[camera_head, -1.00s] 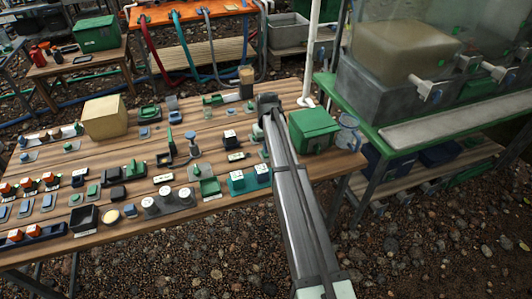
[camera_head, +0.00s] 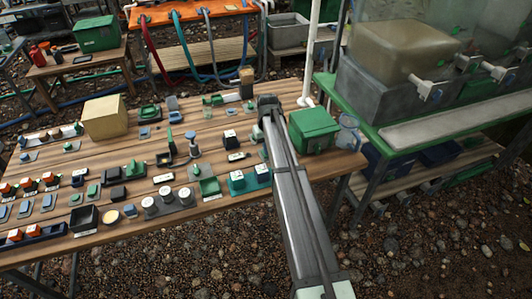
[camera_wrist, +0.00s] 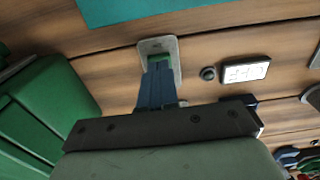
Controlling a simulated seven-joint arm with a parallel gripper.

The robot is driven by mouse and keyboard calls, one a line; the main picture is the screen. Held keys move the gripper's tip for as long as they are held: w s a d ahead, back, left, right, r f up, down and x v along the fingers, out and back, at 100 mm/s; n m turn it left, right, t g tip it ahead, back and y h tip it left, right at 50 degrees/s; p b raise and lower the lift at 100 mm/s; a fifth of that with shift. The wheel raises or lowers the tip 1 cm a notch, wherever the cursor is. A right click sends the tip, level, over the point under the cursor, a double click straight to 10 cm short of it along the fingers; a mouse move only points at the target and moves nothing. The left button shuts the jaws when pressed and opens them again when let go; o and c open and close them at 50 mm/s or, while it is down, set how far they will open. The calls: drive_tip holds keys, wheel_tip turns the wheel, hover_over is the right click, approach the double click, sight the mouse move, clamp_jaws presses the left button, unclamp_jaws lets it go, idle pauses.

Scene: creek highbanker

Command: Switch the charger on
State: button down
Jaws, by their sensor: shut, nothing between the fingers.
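A small switch with a green rocker on a pale grey plate (camera_wrist: 172,48) is mounted on the wooden bench, in the upper middle of the wrist view. In the head view its plate (camera_head: 263,154) shows just left of my arm, mostly hidden. My gripper (camera_wrist: 158,66) is shut and empty, its blue-grey fingertips over the near part of the green rocker. I cannot tell whether they touch it. A white label plate (camera_wrist: 245,72) with a dark round knob (camera_wrist: 208,73) lies right of the switch; its lettering is too small to read. Which unit is the charger is not clear.
A green box (camera_head: 313,128) stands close right of my arm and also shows in the wrist view (camera_wrist: 45,105). A teal two-part unit (camera_head: 250,179) sits nearer the bench's front edge. Many small switches and blocks cover the bench (camera_head: 215,222) to the left.

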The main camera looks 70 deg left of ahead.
drive_tip(key=shift+f, duration=0.7)
idle(0.5)
drive_tip(key=shift+r, duration=3.55)
drive_tip(key=shift+w, duration=0.1)
